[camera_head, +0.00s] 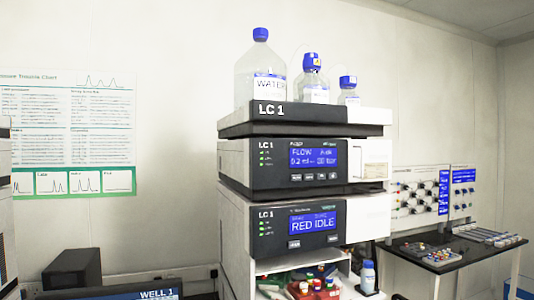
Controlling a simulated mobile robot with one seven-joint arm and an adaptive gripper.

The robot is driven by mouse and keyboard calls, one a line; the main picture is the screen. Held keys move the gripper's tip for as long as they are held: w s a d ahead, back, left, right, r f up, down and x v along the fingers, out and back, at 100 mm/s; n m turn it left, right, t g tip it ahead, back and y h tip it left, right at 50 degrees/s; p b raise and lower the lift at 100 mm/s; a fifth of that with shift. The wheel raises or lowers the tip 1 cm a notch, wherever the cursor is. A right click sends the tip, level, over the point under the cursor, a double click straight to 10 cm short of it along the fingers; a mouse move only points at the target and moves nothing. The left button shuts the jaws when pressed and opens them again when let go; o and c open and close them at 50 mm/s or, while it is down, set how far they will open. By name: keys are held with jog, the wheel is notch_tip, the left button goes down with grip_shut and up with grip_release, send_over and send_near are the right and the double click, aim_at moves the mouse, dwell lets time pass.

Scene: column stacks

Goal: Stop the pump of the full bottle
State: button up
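A column stack marked LC 1 stands in the middle. On its top tray (320,114) are a large clear bottle (260,72) with a blue cap and a label that seems to read WATER, and two smaller blue-capped bottles, the middle one (312,80) and the right one (348,92). I cannot tell how full each is. Below, the pump module (265,177) has a lit blue display (313,157) reading FLOW with a bar value, and a row of small buttons (314,177) under it. My gripper is not in view.
A lower module (275,243) shows RED IDLE on its display. Under it is a shelf with coloured-cap vials (318,287) and a small blue-capped bottle (368,276). A side table (455,258) with vial racks stands right; a dark box (72,268) is at lower left.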

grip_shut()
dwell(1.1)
